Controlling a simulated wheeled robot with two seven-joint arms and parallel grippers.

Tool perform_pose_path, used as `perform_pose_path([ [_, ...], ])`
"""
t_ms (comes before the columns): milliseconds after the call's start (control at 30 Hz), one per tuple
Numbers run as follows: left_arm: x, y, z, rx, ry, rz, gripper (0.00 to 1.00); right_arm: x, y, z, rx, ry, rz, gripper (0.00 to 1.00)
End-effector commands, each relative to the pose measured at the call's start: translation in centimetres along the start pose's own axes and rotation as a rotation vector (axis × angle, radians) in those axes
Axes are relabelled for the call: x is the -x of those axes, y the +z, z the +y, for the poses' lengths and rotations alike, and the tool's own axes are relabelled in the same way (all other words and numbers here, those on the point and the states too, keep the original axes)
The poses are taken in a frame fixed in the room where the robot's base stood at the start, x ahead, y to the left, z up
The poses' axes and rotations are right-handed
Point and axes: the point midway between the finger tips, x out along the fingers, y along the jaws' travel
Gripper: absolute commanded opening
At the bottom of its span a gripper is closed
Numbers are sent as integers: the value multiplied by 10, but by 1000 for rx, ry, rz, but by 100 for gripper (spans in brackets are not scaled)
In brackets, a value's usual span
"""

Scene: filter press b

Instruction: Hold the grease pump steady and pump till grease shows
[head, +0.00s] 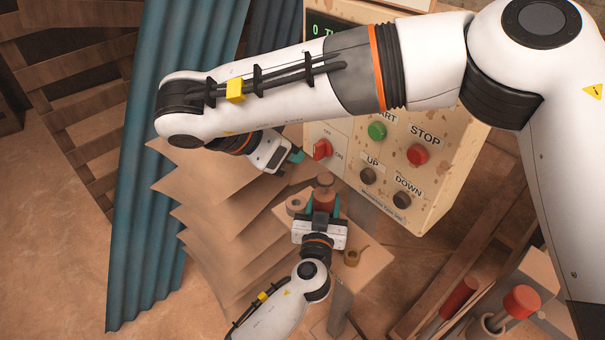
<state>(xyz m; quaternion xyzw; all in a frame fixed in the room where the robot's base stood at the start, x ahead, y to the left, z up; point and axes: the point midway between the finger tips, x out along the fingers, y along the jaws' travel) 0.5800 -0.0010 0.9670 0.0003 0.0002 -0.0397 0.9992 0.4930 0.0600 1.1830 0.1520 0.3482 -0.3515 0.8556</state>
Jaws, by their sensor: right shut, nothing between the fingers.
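The grease pump (324,181), a small red-brown cylinder, stands on a small pale bench (372,268) in the head view. My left gripper (322,208) reaches up from the lower left. Its teal fingers lie on both sides of the pump's dark lower part and appear closed on it. My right gripper (296,157) is at the end of the big white arm that crosses the view from the right. Its teal fingertips are together and empty, above and left of the pump in the picture, apart from it. No grease can be made out.
A control panel (443,190) with a red switch (322,149) and several buttons stands behind. Brown hanging sheets (215,205) are close on the left, before a teal corrugated sheet (160,100). A ring (296,204) and a tape roll (352,257) lie near the pump.

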Motion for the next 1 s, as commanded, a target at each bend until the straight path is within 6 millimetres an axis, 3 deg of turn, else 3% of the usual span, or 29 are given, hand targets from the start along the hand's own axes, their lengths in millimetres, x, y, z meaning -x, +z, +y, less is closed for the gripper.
perform_pose_path([
  [400,0,0,0,0,0,0,8,0,0,0,0,0,0,0],
  [433,0,0,0,0,0,0,44,0,0,0,0,0,0,0],
  [567,0,0,0,0,0,0,66,0,0,0,0,0,0,0],
  [867,1,0,0,0,0,0,68,0,0,0,0,0,0,0],
  [1000,12,-1,0,0,-1,1,68,0,0,0,0,0,0,0],
])
